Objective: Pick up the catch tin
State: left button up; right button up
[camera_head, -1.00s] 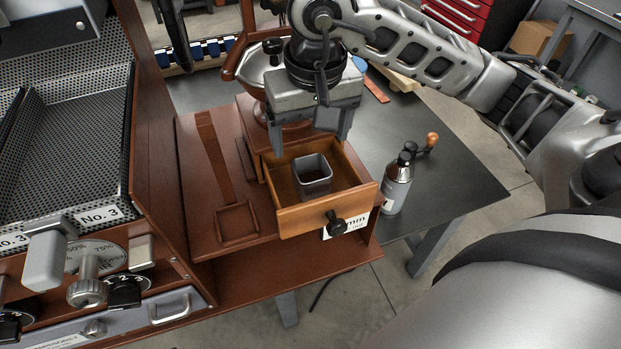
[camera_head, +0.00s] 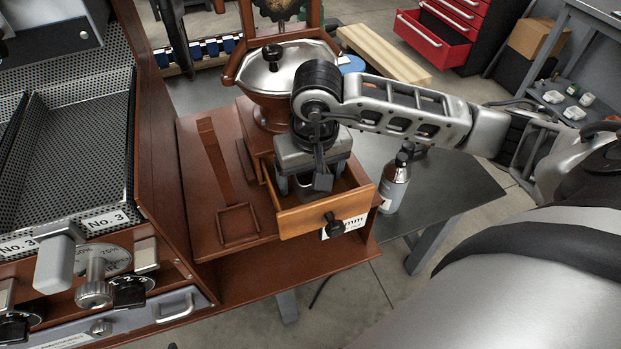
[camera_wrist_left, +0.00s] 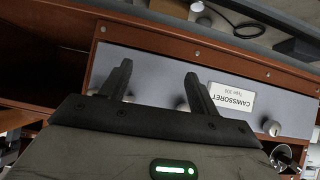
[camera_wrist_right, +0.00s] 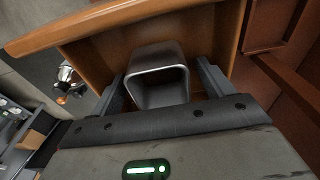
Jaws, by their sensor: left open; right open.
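The catch tin (camera_wrist_right: 160,62) is a small grey square tin with a rounded rim, standing in the open wooden drawer. In the right wrist view it sits between the two spread fingers of my right gripper (camera_wrist_right: 163,82). In the head view the right gripper (camera_head: 312,184) reaches down into the drawer (camera_head: 318,213) and hides most of the tin (camera_head: 305,193). My right gripper is open. My left gripper (camera_wrist_left: 158,82) is open and empty in the left wrist view, before a grey panel with a label; it is not in the head view.
The grinder with a silver lid (camera_head: 285,72) stands behind the drawer. A wooden scoop-shaped tray (camera_head: 238,222) lies to the left. The perforated roaster tray (camera_head: 75,150) is further left.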

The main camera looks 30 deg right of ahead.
jog(key=c, duration=1.1)
jog(key=shift+r, duration=0.1)
